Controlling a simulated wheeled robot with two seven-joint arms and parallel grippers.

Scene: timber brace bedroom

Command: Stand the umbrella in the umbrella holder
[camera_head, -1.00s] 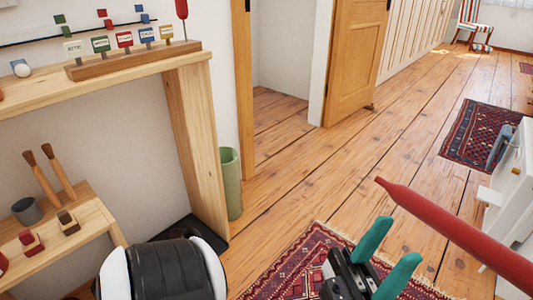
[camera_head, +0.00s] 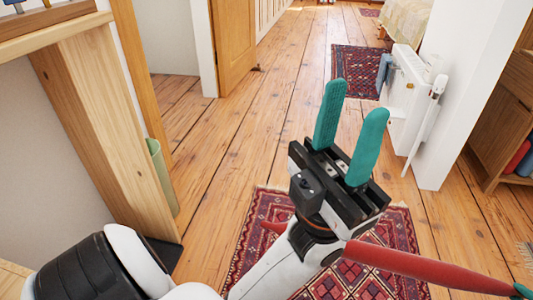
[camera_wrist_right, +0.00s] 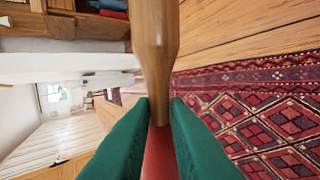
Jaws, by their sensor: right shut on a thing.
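The red umbrella (camera_head: 420,268) lies slanting across the lower right of the head view, its narrow tip (camera_head: 275,228) showing left of my left arm, which hides part of it. My right gripper (camera_wrist_right: 160,112), mostly out of the head view, is shut on the umbrella near its wooden handle (camera_wrist_right: 155,40). My left gripper (camera_head: 348,128) is open and empty, its teal fingers apart, above the floor. The green cylindrical umbrella holder (camera_head: 160,178) stands on the floor at left, partly hidden behind the wooden desk's side panel.
The wooden desk (camera_head: 95,115) fills the left. A patterned red rug (camera_head: 255,230) lies below my arms, another rug (camera_head: 355,72) further off. A white radiator (camera_head: 408,98) and wall stand at right. The plank floor between is clear.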

